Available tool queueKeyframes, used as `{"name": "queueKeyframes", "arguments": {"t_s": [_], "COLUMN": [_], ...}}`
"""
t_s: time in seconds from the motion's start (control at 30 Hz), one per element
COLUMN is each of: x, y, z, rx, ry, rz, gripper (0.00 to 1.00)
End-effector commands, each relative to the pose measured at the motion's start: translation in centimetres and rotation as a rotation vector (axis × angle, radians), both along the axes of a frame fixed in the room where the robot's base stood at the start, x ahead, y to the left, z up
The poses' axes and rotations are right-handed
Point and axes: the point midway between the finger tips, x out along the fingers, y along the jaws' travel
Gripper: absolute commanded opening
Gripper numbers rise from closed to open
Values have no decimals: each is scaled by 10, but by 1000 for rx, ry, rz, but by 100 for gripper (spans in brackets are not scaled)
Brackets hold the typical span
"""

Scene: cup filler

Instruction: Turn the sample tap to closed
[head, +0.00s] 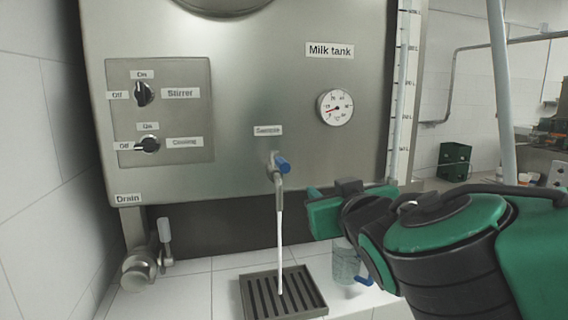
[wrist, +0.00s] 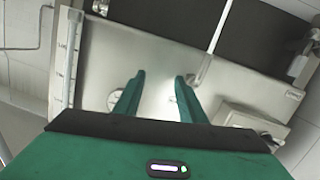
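The sample tap (head: 277,172) sticks out of the steel tank front below its small label, with a blue handle (head: 283,165). A thin white stream (head: 280,235) runs from its spout down to the drain grate. In the wrist view the tap (wrist: 201,72) is just right of the right finger, and its stream (wrist: 219,28) shows; the handle is not clear there, perhaps hidden by that finger. My gripper (head: 313,212) is to the right of and slightly below the tap, apart from it. The wrist view shows my gripper (wrist: 159,78) open, with nothing between its fingers.
A dark drain grate (head: 262,302) lies on the white tiled ledge. A clear jug (head: 345,262) with a blue handle stands partly behind my arm. The tank (head: 230,80) carries two knobs, a gauge (head: 335,107) and a level tube. A drain valve (head: 138,268) is at lower left.

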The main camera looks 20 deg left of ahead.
Motion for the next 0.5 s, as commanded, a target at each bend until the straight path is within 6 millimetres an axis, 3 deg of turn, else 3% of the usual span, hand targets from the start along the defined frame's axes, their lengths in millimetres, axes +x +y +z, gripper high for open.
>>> {"name": "queueKeyframes", "arguments": {"t_s": [0.03, 0.1, 0.23, 0.5], "x": [-14, -29, -43, -22], "y": [23, 43, 59, 72], "z": [9, 18, 36, 40], "rx": [16, 35, 48, 47], "ry": [-31, -66, -129, -150], "rz": [47, 92, 131, 129], "gripper": [37, 37, 37, 37]}}
